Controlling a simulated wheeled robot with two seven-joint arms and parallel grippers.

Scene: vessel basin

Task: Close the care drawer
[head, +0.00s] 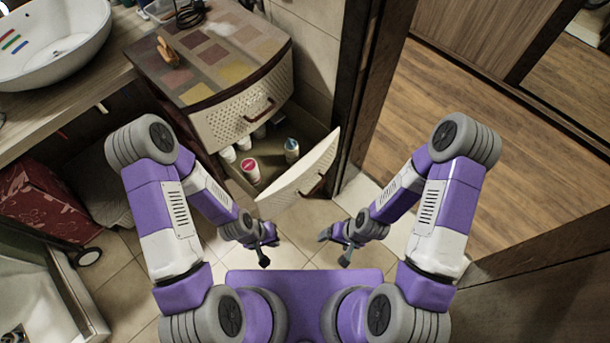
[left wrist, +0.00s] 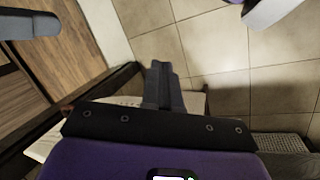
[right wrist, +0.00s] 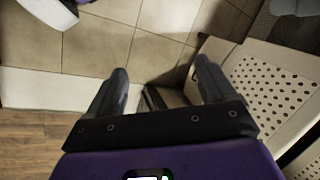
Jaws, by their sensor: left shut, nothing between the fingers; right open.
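The lower drawer (head: 290,172) of the cabinet is pulled out, its cream front standing well away from the cabinet body. Several cups and small containers, among them a red-topped cup (head: 250,169) and a white bottle with a teal top (head: 291,149), stand inside it. A dark handle is on the front's outer face, seen at a steep angle. My left gripper (head: 266,251) is shut and empty, on the near side of the drawer; its fingers meet in the left wrist view (left wrist: 164,83). My right gripper (head: 335,246) is open and empty, near the drawer front; its spread fingers show in the right wrist view (right wrist: 162,82).
The upper drawer (head: 240,118), with a perforated front, sits above the open one. A dark door frame (head: 358,95) stands close to the drawer's right end. A white basin (head: 50,50) is on the counter at left. Tiled floor (head: 300,225) is clear between the drawer and me.

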